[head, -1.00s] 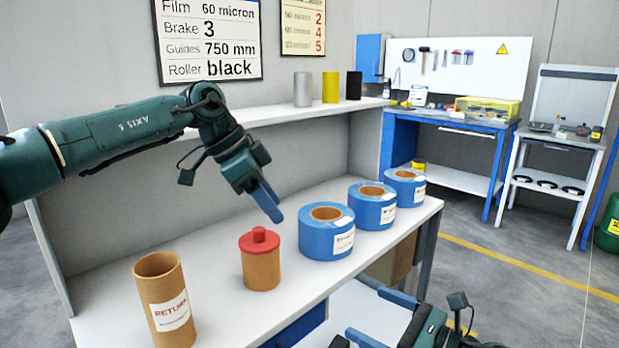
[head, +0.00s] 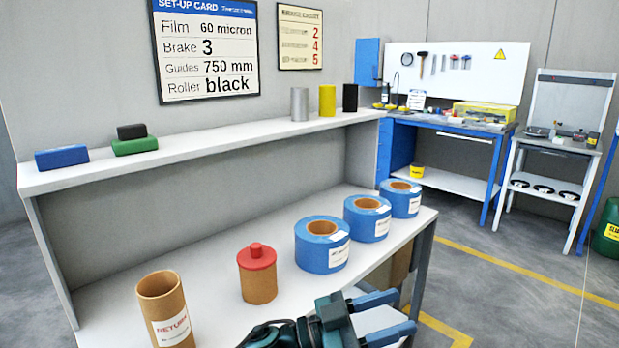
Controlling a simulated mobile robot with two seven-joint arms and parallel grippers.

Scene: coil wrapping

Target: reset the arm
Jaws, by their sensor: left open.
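My left gripper (head: 404,312) is low in the head view, in front of the bench's near edge. Its two blue fingers point right and stand apart, with nothing between them. Part of its dark green arm shows at the bottom edge. My right gripper is out of view. On the bench (head: 215,318) stand a brown tube (head: 164,309) with a RETURN label and a brown container (head: 258,285) with a red knobbed lid. Three blue film rolls (head: 322,252), (head: 367,225), (head: 400,205) lie in a row to their right. The gripper touches none of these.
The upper shelf (head: 215,143) holds blue, green and black blocks (head: 62,157) at left and grey, yellow and black cylinders (head: 327,101) at right. A set-up card (head: 207,60) hangs above. A blue workbench (head: 447,125) and a grey stand (head: 560,148) are behind right.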

